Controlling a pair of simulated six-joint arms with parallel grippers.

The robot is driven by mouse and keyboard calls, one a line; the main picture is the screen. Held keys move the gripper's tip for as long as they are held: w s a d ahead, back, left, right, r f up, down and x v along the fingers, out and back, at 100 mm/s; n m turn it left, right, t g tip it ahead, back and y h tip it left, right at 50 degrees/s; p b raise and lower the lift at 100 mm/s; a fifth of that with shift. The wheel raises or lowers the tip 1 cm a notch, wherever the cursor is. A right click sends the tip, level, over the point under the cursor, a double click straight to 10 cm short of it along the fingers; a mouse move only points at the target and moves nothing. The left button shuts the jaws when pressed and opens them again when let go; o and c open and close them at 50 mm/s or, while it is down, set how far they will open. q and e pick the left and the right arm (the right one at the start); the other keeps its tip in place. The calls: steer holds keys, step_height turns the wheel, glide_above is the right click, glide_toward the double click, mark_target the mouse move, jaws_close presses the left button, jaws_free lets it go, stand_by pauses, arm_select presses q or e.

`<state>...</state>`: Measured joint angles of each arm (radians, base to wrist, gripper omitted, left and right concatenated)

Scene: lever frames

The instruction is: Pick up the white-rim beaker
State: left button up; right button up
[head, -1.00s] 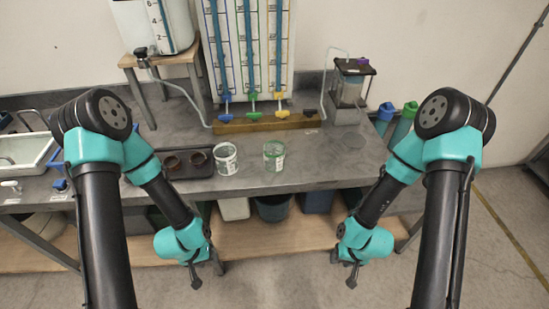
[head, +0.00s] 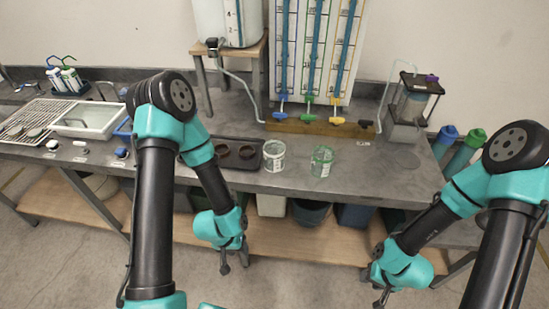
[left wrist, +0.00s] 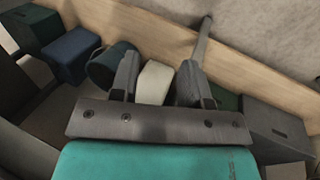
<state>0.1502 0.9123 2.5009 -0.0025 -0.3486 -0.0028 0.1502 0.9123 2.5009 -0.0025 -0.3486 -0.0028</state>
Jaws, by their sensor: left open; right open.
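The white-rim beaker (head: 274,156) is a clear glass with a white rim and markings. It stands upright on the grey bench near its front edge, just right of a dark tray. A similar green-rim beaker (head: 322,161) stands to its right. My left gripper (head: 234,264) is below and in front of the bench edge, apart from both beakers. In the left wrist view it is open and empty (left wrist: 157,72), facing the under-shelf; no beaker shows there. My right gripper (head: 381,298) hangs low at the right, open and away from the beakers.
The dark tray (head: 226,162) holds two small brown cups. Behind stand a wooden block with valves (head: 320,125) and a glass apparatus (head: 408,108). Bins stand on the lower shelf, including a white bin (left wrist: 154,82).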

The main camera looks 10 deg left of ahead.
arm_select(q)
steer(key=shift+o, duration=0.4)
steer(key=o, duration=1)
